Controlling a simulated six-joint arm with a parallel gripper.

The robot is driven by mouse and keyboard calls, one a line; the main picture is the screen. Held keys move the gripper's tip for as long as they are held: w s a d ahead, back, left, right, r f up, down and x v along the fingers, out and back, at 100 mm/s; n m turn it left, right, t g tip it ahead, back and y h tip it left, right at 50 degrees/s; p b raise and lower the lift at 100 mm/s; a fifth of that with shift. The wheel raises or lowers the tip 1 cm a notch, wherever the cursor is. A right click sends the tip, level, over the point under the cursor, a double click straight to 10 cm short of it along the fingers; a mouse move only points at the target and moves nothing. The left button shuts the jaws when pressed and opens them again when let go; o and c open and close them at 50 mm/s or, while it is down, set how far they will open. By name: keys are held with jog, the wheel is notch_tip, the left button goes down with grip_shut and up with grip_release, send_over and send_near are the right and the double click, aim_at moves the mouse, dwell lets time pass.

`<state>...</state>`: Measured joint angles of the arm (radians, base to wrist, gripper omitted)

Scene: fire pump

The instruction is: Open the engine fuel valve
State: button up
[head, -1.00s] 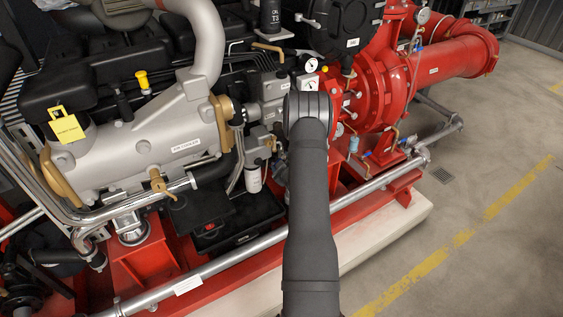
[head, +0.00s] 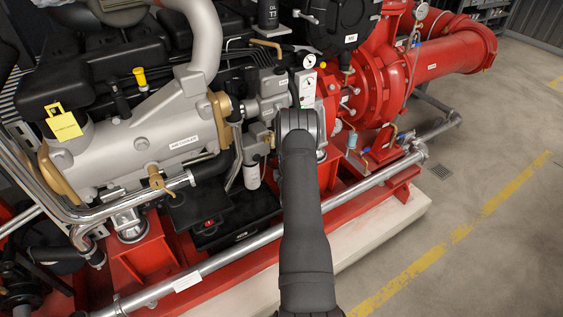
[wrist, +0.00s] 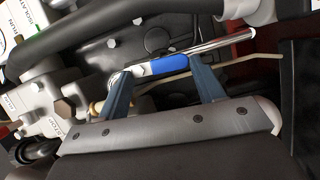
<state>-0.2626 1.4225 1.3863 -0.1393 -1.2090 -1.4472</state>
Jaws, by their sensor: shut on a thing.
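The engine fuel valve shows in the wrist view as a lever with a blue grip (wrist: 170,66) and a bare silver shaft, lying slantwise beside the dark engine casing. My gripper (wrist: 163,68) has its two blue-grey fingers at either end of the blue grip and is shut on it. The silver shaft runs out past the right finger toward the upper right. A brass fitting (wrist: 97,109) shows near the left finger. In the head view my forearm hides the gripper and the lever.
A dark hose (wrist: 100,38) crosses above the lever, and a thin tan line runs behind it. In the head view the grey air cooler (head: 150,150) is left of my arm, and the red pump (head: 385,85) is right. Open floor (head: 480,220) lies at the right.

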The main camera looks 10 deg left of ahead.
jog(key=shift+d+f+n, duration=0.1)
jog(key=shift+n, duration=0.5)
jog(key=o, duration=1)
jog(key=v, duration=1.7)
jog(key=shift+s+f, duration=0.15)
jog(key=shift+f, duration=0.15)
jog(key=x, duration=1.7)
jog(key=shift+w+r, duration=0.25)
jog(key=shift+r, duration=0.1)
